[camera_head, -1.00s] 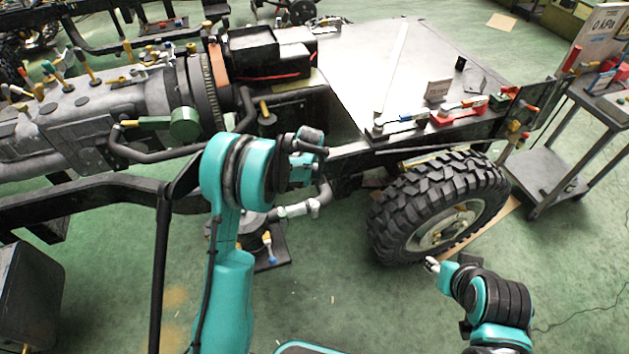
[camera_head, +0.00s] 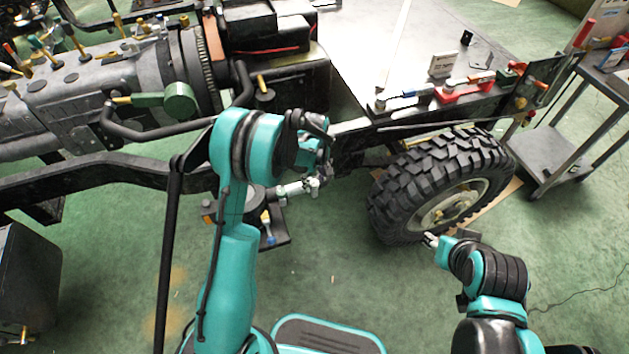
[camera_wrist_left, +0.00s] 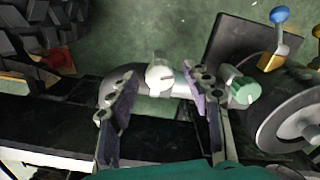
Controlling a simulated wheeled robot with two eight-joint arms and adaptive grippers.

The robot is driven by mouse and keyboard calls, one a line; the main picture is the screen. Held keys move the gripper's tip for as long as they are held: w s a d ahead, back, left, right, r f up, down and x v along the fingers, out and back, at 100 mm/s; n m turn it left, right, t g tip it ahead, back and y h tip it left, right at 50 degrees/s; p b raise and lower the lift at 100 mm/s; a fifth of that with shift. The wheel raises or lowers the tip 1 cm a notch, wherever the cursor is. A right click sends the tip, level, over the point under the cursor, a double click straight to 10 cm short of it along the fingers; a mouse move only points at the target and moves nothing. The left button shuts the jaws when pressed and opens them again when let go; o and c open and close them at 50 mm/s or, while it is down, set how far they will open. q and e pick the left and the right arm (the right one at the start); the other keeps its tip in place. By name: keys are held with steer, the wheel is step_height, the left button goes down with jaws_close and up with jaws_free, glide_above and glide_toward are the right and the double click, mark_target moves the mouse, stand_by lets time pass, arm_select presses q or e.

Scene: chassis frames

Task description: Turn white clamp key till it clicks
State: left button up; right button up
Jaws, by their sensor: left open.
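The white clamp key (camera_wrist_left: 158,73) stands on a grey pipe (camera_wrist_left: 130,82) in the left wrist view. A green knob (camera_wrist_left: 243,92) is on the same pipe line, to the right. My left gripper (camera_wrist_left: 163,88) is open, with its two purple-padded fingers apart on either side of the key. I see no contact with the key. In the head view the grey pipe (camera_head: 292,189) shows beside the chassis rail, under my left wrist, and the left fingers are mostly hidden. My right gripper (camera_head: 431,240) is small, in front of the wheel; its jaw opening is unclear.
A large tyre (camera_head: 440,185) stands right of the pipe. The dark chassis rail (camera_head: 95,172) runs along the work area. A blue-topped lever (camera_wrist_left: 279,18) and a round housing (camera_wrist_left: 290,115) are close to the left gripper's right side.

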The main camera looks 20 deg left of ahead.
arm_select(q)
jaws_close()
steer(key=shift+m, duration=2.8)
jaws_free()
